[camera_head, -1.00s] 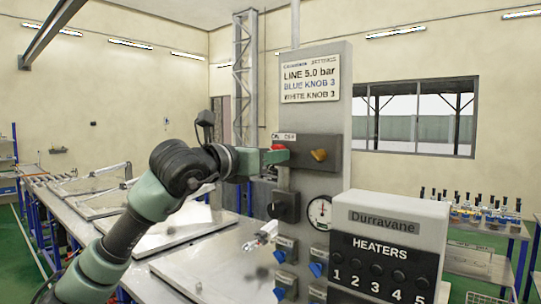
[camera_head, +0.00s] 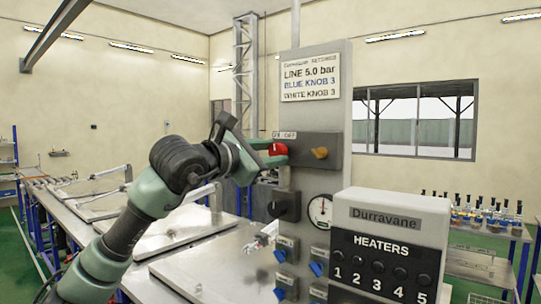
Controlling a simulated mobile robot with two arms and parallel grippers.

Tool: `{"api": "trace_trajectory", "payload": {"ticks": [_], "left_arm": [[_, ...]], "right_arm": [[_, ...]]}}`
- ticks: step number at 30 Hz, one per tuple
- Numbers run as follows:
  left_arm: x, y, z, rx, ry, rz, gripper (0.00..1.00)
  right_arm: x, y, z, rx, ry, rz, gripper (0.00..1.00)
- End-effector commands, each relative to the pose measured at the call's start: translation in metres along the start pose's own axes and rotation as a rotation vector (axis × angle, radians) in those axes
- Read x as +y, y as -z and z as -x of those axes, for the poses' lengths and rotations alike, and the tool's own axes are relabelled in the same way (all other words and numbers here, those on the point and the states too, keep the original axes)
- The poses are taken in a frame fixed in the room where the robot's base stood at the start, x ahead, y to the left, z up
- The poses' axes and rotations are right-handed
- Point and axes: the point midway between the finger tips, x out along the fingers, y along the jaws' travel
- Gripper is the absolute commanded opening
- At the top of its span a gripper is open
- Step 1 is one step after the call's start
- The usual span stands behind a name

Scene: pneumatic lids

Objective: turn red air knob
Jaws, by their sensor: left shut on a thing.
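The red air knob (camera_head: 277,149) sits on the left part of a dark switch box on the grey upright panel (camera_head: 334,195), beside the ON/OFF label. My left gripper (camera_head: 274,151) reaches in from the left and is shut on the red knob. Its green fingers are tilted and partly cover the knob. A yellow-orange knob (camera_head: 320,153) is to the right on the same box. My right gripper is not in view.
Below are a black knob (camera_head: 284,206), a round pressure gauge (camera_head: 320,210) and several blue knobs. A Durravane heater box (camera_head: 389,243) stands in front at right. Metal worktables (camera_head: 160,234) with lids lie to the left. A rack of bottles (camera_head: 480,211) is far right.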

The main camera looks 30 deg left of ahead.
Motion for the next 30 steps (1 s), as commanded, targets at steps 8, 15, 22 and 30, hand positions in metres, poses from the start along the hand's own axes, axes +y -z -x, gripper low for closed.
{"api": "trace_trajectory", "payload": {"ticks": [8,15,22,30], "left_arm": [[0.0012,-0.0005,0.0003,-0.001,-0.002,-0.262,0.0],[0.0011,-0.0006,0.0,0.0,-0.002,-0.486,0.0],[0.0016,-0.0011,0.0003,-0.001,-0.003,-0.672,0.0],[0.0017,-0.0008,0.0003,0.0,-0.003,-0.818,0.0]], "right_arm": [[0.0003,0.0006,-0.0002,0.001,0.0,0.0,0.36],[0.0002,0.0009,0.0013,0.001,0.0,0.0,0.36],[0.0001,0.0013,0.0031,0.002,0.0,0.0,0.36],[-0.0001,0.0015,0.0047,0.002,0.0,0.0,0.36]]}}
